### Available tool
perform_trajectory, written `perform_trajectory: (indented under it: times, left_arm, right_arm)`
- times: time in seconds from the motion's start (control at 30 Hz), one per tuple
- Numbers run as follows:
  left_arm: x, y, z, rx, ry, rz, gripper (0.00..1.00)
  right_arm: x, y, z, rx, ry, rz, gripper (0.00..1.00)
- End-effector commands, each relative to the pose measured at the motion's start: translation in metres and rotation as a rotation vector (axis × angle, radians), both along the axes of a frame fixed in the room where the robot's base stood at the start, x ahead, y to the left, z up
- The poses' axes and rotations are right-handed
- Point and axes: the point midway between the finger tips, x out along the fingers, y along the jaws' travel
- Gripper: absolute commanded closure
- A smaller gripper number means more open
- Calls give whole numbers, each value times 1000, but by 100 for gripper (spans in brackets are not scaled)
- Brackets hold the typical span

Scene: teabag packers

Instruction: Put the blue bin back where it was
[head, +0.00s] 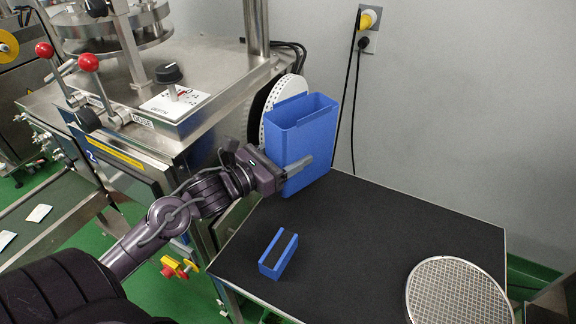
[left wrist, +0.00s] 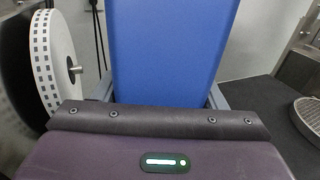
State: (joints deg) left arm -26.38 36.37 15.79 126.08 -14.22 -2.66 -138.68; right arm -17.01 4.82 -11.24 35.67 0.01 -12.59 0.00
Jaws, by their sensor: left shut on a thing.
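The blue bin (head: 300,134) is a tall, open-topped box at the back left corner of the black table, in front of the grey wall. It stands nearly upright; I cannot tell whether its base touches the table. My left gripper (head: 297,166) is shut on the bin, with one finger showing along its front side. In the left wrist view the bin (left wrist: 168,52) fills the upper middle, between the fingers, and its rim and base are out of view. My right gripper is not in view.
The black table (head: 360,235) is mostly clear. A small blue holder (head: 278,254) sits near its front left, and a round mesh tray (head: 458,292) at its right. A steel machine (head: 190,85) with a white reel (head: 284,92) stands left of the bin.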

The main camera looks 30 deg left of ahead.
Motion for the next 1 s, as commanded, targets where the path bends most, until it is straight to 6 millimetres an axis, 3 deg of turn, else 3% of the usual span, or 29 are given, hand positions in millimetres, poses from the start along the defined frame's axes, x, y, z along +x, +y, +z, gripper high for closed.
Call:
perform_trajectory:
  times: [0.23,0.67,0.7,0.83,1.0]
  left_arm:
    - [0,0,-35,-4,0,2,77]
    - [0,0,-43,0,0,0,77]
    - [0,0,-42,0,2,0,30]
    - [0,0,-41,0,2,0,13]
    - [0,0,-41,0,2,0,13]
  right_arm:
    - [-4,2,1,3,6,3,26]
    - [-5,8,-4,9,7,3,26]
    - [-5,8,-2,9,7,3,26]
    - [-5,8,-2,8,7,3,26]
    - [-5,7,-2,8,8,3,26]
